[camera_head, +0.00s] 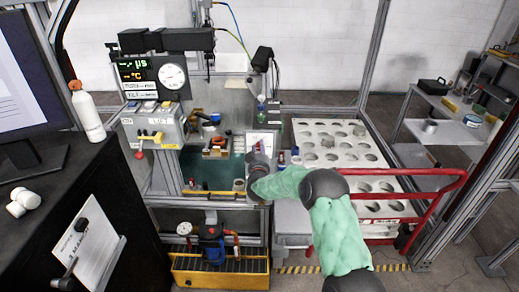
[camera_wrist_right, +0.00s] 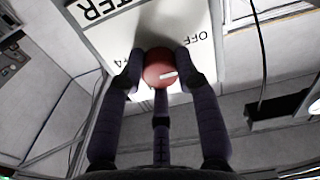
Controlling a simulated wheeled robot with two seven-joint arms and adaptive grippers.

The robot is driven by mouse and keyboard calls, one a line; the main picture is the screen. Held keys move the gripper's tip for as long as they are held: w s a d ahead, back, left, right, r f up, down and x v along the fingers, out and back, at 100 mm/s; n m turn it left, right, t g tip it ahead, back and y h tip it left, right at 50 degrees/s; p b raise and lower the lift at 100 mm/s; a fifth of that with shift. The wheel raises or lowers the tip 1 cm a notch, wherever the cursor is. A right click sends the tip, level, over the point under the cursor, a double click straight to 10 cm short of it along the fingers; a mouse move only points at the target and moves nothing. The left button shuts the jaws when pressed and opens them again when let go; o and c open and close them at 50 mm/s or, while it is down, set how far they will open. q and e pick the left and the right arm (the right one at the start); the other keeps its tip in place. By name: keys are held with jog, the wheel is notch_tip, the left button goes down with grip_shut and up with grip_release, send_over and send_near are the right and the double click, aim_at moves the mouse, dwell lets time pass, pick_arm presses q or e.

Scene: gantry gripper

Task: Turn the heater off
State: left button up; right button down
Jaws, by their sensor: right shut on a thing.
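The heater knob (camera_wrist_right: 160,68) is red with a white pointer mark. It sits on a white panel (camera_wrist_right: 110,35) whose partly cut-off lettering ends in "TER", with "OFF" at the upper right of the knob. In the right wrist view the pointer mark lies toward the right side, below the "OFF" lettering. My right gripper (camera_wrist_right: 158,68) is shut on the knob, its fingers at both sides of it. In the head view my right gripper (camera_head: 258,160) is at the white panel (camera_head: 262,138), and it hides the knob there. My left gripper is not in view.
A perforated white tray table (camera_head: 338,150) with a red rail (camera_head: 440,172) stands to the right. A control box (camera_head: 152,126) with a dial and displays above it is to the left. A blue pump (camera_head: 211,245) sits in a yellow tray below. A dark desk with a monitor fills the left.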

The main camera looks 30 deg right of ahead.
jog(key=shift+a+f, duration=0.1)
jog(key=shift+f, duration=0.15)
jog(key=c, duration=1)
grip_release()
jog(key=shift+o, duration=0.5)
jog(key=shift+r, duration=0.1)
jog(key=shift+s, duration=0.15)
jog(key=v, duration=1.2)
